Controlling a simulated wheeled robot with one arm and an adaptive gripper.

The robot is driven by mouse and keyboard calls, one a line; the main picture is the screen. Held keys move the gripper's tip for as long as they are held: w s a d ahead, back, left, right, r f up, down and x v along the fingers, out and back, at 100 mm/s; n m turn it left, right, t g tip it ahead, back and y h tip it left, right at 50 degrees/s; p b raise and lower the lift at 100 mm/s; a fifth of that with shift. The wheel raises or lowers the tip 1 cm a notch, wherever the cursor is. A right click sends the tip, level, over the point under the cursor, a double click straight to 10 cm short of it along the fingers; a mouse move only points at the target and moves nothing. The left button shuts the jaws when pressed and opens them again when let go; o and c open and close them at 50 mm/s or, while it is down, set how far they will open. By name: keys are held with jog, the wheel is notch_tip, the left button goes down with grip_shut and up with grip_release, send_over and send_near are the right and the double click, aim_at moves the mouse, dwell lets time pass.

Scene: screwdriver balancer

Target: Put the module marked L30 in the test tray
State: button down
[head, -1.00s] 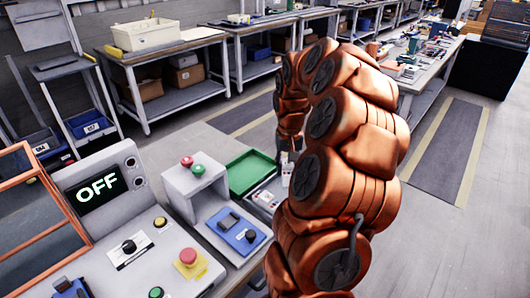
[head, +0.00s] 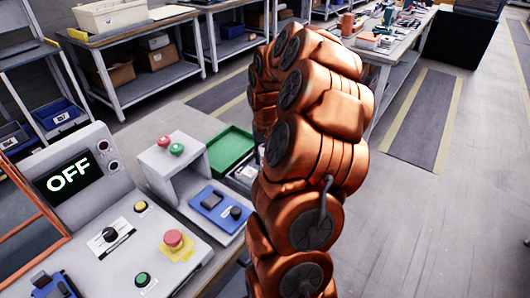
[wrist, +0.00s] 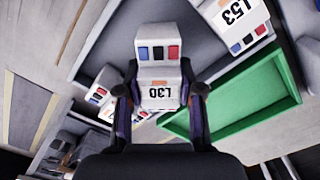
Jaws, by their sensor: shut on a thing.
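The module marked L30 (wrist: 158,72) is white, with dark, blue and red blocks on its face. In the wrist view it sits between the fingers of my gripper (wrist: 158,88), which is shut on it. A green tray (wrist: 245,100) lies to the right of the module in the wrist view. The tray also shows in the head view (head: 230,148), left of my arm. A module marked L53 (wrist: 238,22) is at the upper right of the wrist view. My arm hides the gripper and the held module in the head view.
Another white module (wrist: 100,92) lies to the left of the held one, its label partly hidden. In the head view, a blue switch unit (head: 220,207) and a grey stand (head: 168,158) are near the green tray. A console display (head: 70,180) reads OFF. Floor is clear at right.

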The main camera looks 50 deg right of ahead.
jog(key=shift+f, duration=0.65)
jog(key=c, duration=0.7)
grip_release()
jog(key=shift+o, duration=0.2)
jog(key=shift+r, duration=0.1)
notch_tip(320, 180, up, 10)
jog(key=shift+r, duration=0.9)
